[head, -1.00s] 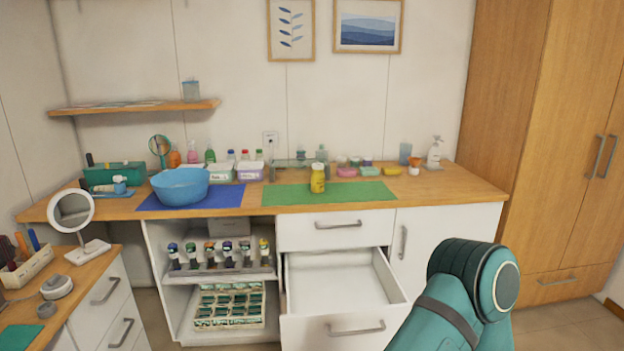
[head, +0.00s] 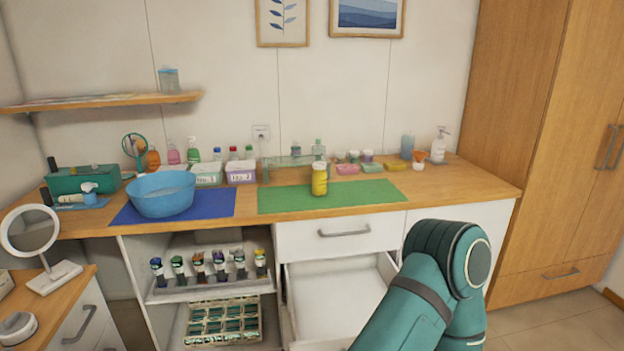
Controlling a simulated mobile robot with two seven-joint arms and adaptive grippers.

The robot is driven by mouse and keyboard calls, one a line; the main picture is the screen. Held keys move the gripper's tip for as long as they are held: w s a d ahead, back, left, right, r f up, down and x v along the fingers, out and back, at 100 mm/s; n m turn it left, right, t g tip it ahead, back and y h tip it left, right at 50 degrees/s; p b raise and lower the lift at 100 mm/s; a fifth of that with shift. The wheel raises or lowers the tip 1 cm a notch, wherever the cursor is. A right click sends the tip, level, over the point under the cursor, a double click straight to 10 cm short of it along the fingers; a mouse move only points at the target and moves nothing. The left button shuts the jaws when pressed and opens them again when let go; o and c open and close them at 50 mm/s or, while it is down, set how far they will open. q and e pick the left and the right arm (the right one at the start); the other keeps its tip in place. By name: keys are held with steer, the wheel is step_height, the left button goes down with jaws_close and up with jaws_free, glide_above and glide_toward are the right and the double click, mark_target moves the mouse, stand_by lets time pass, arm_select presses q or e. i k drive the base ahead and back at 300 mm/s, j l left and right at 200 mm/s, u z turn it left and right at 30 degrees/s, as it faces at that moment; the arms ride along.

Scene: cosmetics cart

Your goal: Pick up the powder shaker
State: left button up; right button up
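A yellow bottle with a pale cap (head: 319,178), which looks like the powder shaker, stands upright on the green mat (head: 375,195) on the wooden counter. Nothing touches it. A teal arm link of mine rises at the lower right, in front of the cabinet. Neither of my grippers shows in the head view, so I cannot see whether they hold anything.
A blue basin (head: 160,194) stands on a blue mat (head: 221,206) left of the green mat. Tubs, bottles and a clear rack line the counter's back. An open, empty drawer (head: 335,300) juts out below. A round mirror (head: 30,232) stands at the left.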

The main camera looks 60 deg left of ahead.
mark_target(318, 177)
steer(key=j, duration=1)
steer(key=k+j, duration=0.15)
steer(key=j, duration=0.8)
